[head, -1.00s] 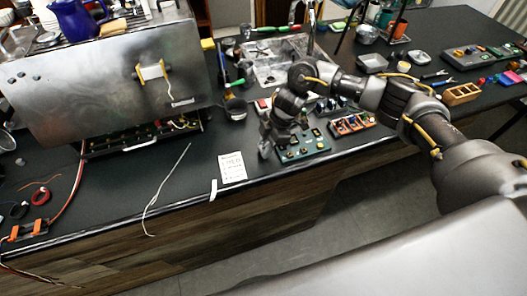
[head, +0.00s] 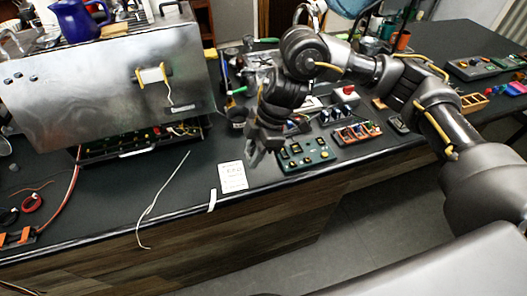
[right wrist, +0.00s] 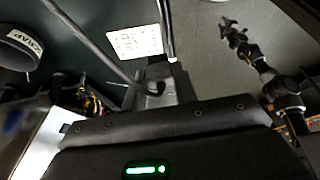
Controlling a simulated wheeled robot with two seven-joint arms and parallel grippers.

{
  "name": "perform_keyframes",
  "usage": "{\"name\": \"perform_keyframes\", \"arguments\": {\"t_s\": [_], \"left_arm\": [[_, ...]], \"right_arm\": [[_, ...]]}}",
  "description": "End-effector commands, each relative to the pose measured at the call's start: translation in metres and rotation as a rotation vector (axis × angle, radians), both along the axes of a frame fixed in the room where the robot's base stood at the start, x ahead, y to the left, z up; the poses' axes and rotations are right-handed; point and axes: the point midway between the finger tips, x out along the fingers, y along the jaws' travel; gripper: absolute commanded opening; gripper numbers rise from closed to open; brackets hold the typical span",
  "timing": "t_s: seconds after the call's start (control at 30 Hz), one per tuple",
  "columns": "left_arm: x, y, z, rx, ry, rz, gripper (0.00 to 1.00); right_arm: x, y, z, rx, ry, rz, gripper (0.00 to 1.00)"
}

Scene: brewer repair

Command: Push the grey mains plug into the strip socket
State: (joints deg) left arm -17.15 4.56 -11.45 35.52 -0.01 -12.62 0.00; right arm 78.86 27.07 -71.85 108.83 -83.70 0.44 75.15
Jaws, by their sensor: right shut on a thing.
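My right gripper (head: 256,156) hangs over the bench, just left of the green control board and right of the white note. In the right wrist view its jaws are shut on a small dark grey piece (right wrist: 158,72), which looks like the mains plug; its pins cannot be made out. The gripper hides the plug in the head view. A pale strip-like thing (head: 314,103) lies behind the right arm, partly hidden; I cannot tell whether it is the strip socket. My left gripper does not show in the head view.
The green board (head: 305,154) and an orange-edged tray of parts (head: 356,132) stand right of the gripper. A red button box (head: 346,93) is behind them. The white note (head: 233,177) and a loose pale cable (head: 152,205) lie left, before the steel brewer (head: 110,85).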

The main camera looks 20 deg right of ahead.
Motion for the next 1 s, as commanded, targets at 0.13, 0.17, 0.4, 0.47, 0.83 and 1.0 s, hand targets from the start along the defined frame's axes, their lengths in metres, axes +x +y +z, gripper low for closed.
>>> {"name": "perform_keyframes", "arguments": {"t_s": [0.13,0.17,0.4,0.47,0.83,1.0], "left_arm": [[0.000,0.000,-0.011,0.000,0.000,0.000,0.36],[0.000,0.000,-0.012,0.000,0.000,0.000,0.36],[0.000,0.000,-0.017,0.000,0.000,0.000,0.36],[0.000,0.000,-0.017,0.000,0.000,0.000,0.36],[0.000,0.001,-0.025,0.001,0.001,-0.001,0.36],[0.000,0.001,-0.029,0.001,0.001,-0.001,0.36]], "right_arm": [[-0.021,0.019,0.011,0.001,-0.006,0.005,0.06],[-0.025,0.022,0.013,0.000,-0.005,0.003,0.06],[-0.039,0.035,0.023,0.000,-0.002,-0.001,0.06],[-0.041,0.036,0.024,0.000,-0.001,-0.003,0.06],[-0.023,-0.052,-0.002,-0.020,-0.012,-0.346,0.06],[-0.023,-0.106,-0.015,-0.010,-0.008,-0.583,0.06]]}}
